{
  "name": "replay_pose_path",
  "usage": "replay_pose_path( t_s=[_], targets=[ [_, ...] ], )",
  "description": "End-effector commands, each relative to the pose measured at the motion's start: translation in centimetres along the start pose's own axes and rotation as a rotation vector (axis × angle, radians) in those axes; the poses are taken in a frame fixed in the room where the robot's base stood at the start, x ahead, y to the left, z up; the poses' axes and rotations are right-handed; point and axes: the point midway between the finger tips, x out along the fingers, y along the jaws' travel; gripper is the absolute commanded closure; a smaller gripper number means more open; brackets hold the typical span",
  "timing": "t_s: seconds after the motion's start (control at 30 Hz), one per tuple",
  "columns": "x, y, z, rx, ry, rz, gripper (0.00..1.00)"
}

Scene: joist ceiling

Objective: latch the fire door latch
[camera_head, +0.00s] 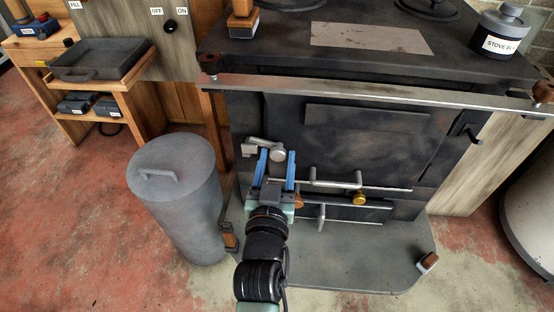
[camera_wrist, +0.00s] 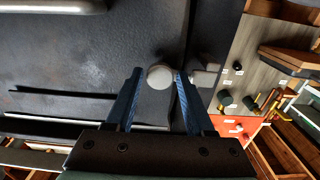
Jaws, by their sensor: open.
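The dark fire door (camera_head: 350,140) fills the stove front and looks closed. A light grey latch lever (camera_head: 262,141) with a round end sits at the door's upper left edge, beside a small grey block (camera_head: 248,151) on the frame. My gripper (camera_head: 277,153) is open at the latch, its blue fingers on either side of the round end. In the wrist view, the round grey end (camera_wrist: 160,77) shows between the tips of my gripper (camera_wrist: 160,72), and a grey block (camera_wrist: 205,76) lies just right of it. Whether the fingers touch the latch cannot be told.
A metal rail (camera_head: 370,88) crosses the stove front above the door. A grey handle (camera_head: 335,184) and brass knob (camera_head: 358,198) are lower right of my gripper. A lidded grey bin (camera_head: 175,195) stands close on the left. A dark hooked handle (camera_head: 466,132) is at the right.

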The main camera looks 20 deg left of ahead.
Motion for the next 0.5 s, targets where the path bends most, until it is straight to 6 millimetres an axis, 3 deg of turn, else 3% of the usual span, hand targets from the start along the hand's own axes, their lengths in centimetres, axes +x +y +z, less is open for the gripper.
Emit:
replay_pose_path(
  t_s=[0.3, 0.5],
  targets=[
    [0.25, -0.02, 0.01, -0.001, 0.000, 0.000, 0.46],
    [0.24, -0.01, 0.01, -0.001, 0.000, 0.000, 0.81]
  ],
)
